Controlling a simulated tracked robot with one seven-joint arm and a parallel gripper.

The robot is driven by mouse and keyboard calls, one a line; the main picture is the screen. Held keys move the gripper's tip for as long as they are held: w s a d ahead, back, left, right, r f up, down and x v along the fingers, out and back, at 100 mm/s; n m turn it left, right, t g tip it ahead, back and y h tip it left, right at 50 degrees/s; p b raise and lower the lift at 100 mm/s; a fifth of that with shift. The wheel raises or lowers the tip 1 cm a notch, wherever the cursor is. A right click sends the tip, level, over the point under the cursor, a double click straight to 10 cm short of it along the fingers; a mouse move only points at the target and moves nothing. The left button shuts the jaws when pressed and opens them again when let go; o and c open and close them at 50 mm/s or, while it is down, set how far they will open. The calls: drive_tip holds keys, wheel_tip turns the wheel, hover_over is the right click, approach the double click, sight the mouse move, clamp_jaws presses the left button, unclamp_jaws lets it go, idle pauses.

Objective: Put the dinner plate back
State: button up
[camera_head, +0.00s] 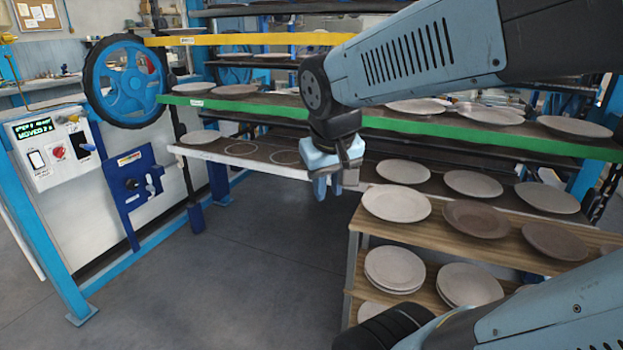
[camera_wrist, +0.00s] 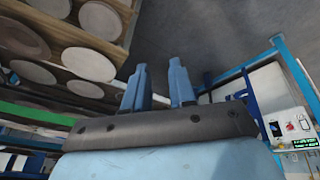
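My gripper (camera_head: 328,188) hangs fingers-down in front of the dryer shelves, left of the wooden cart. In the wrist view its two blue fingers (camera_wrist: 159,68) stand apart with nothing between them. On the cart's top are a pale plate (camera_head: 396,203), a brown plate (camera_head: 476,218) and another brownish plate (camera_head: 556,240). Which one is the dinner plate I cannot tell. The dryer's white-edged shelf (camera_head: 230,160) carries a plate (camera_head: 199,137) at its left end, two bare outlined circles (camera_head: 240,148) beside it, and more plates (camera_head: 403,171) to the right.
Plate stacks (camera_head: 394,268) stand on the cart's lower board. A green-edged shelf (camera_head: 270,107) with plates lies above the white-edged one. A blue handwheel (camera_head: 127,82) and a control panel (camera_head: 50,148) are at left. The grey floor (camera_head: 240,260) left of the cart is clear.

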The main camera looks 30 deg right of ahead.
drive_tip(key=a+r, duration=0.1)
drive_tip(key=s+a+r+t+y, duration=0.1)
drive_tip(key=s+a+r+t, duration=0.1)
drive_tip(key=shift+s+a+n+y, duration=0.25)
drive_tip(key=shift+n+y, duration=0.05)
drive_tip(key=shift+n, duration=0.1)
idle(0.5)
